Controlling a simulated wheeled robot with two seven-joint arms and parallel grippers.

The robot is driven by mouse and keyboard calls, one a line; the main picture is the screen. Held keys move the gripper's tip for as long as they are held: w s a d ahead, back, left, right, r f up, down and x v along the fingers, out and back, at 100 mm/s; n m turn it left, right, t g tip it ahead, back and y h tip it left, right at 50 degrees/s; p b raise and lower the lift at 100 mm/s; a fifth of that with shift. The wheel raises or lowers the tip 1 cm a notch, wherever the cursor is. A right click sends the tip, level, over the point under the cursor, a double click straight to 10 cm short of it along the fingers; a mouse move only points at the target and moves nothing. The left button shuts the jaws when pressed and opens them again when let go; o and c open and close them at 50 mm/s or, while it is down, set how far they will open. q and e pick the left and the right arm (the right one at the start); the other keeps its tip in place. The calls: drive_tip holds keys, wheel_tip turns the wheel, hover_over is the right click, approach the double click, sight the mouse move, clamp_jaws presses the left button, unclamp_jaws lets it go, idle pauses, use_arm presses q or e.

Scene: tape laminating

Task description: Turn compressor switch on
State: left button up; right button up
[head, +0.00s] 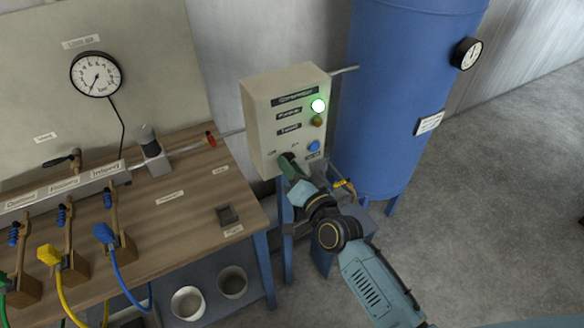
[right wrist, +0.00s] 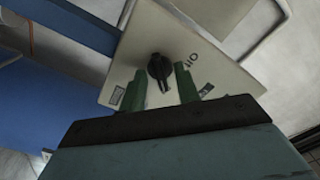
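The compressor switch (right wrist: 160,68) is a black rotary knob on a cream panel in the right wrist view, its grip bar near upright in that picture. My right gripper (right wrist: 160,82) has its two green fingers apart, one on each side of the knob, with what looks like a narrow gap. In the head view my right gripper (head: 288,160) is at the lower left of the control box (head: 262,128) front and hides the switch. A green lamp (head: 319,106) on the box is lit. The amber lamp (head: 317,121) below it looks dark. My left gripper is not in view.
A blue tank (head: 410,100) stands right of the box. A wooden workbench (head: 180,220) with coloured hoses and valves is at left. A pressure gauge (head: 96,74) is on the back panel. A blue button (head: 314,146) sits near my right gripper. Open floor lies at right.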

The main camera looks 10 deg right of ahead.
drive_tip(key=v, duration=1.3)
drive_tip(key=shift+s, duration=0.2)
